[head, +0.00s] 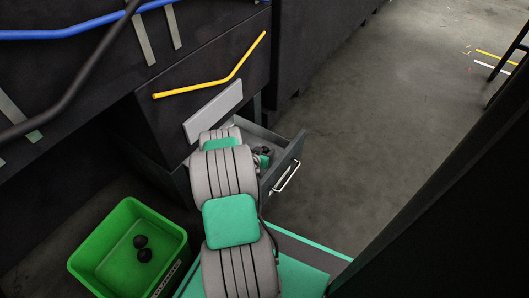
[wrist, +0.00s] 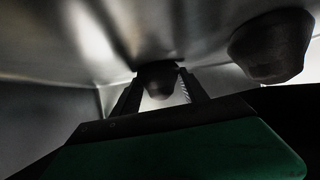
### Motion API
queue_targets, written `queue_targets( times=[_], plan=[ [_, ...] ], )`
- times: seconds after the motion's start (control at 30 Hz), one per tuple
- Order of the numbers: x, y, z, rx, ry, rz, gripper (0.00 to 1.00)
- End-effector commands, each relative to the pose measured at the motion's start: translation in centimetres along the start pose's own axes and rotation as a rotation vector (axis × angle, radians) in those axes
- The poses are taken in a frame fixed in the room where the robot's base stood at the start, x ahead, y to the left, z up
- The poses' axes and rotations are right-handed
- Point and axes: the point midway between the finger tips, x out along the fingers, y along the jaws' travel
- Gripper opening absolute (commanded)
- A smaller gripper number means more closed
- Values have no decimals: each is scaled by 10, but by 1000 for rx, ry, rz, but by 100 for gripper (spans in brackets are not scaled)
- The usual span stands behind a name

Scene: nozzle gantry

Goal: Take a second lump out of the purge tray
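The purge tray is the open grey drawer (head: 291,154) under the dark housing in the head view. My gripper (head: 265,155) is down inside it, small and partly hidden by my arm. In the wrist view, a dark rounded lump (wrist: 158,81) sits between my two fingertips (wrist: 160,74). Both fingertips appear to meet its sides, so my gripper looks shut on it. The lump still appears to be against the tray's metal floor. A second, larger-looking dark lump (wrist: 271,47) lies to the right, outside the fingers.
The drawer's walls surround my gripper. A yellow bar (head: 215,82) runs across the housing above.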

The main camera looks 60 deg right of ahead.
Motion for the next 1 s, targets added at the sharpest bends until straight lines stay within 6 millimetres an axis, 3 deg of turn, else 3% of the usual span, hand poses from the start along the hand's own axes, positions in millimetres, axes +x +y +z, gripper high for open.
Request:
queue_targets(
  times=[0.6,1.0],
  plan=[
    [0,0,0,0,0,0,0],
    [-1,0,-3,0,1,0,0]
  ],
)
